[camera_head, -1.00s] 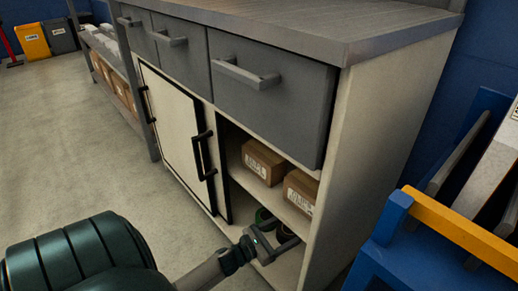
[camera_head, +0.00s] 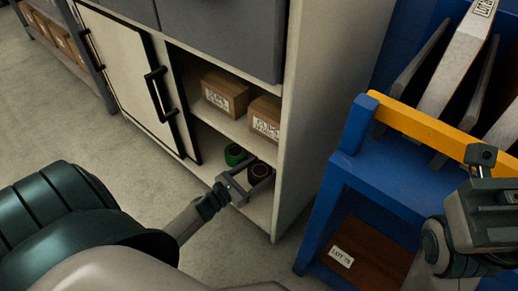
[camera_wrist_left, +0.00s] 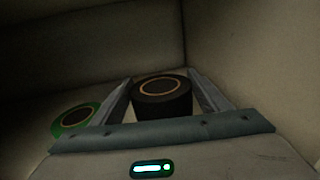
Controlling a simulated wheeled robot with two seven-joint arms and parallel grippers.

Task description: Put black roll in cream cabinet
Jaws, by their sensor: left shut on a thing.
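The black roll (camera_head: 259,170) is in the open lower compartment of the cream cabinet (camera_head: 315,100), near its right wall. My left gripper (camera_head: 249,184) reaches in from the front and is shut on it. In the left wrist view the black roll (camera_wrist_left: 162,97), with an orange ring on top, stands between the two fingers. Whether its underside touches the cabinet floor is hidden.
A green roll (camera_head: 235,154) stands left of the black one. Cardboard boxes (camera_head: 225,92) sit on the shelf above. The cabinet's closed door (camera_head: 125,75) is on the left. A blue rack (camera_head: 345,165) with a yellow bar (camera_head: 425,125) stands to the right.

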